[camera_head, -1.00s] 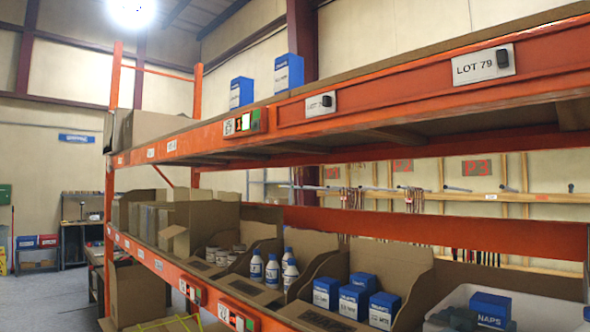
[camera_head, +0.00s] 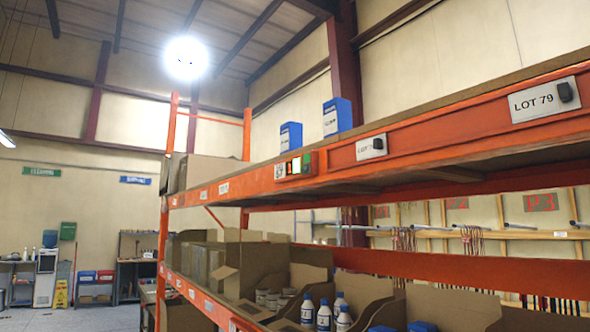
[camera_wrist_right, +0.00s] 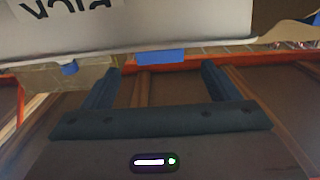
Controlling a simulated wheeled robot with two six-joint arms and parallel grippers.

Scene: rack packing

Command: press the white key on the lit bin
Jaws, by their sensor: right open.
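In the head view a small key unit (camera_head: 294,166) sits on the orange upper beam of the rack. Neither gripper shows in the head view. In the right wrist view my right gripper (camera_wrist_right: 160,75) has its two dark fingers spread wide with nothing held between them. The key unit cannot be made out in that view.
Two blue boxes (camera_head: 291,137) (camera_head: 337,117) stand on the upper shelf. Label plates (camera_head: 371,147) (camera_head: 546,100) are on the beam. The lower shelf holds open cardboard bins (camera_head: 258,273) and white bottles (camera_head: 324,315). A pale lettered surface (camera_wrist_right: 150,25) lies beyond my right fingers.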

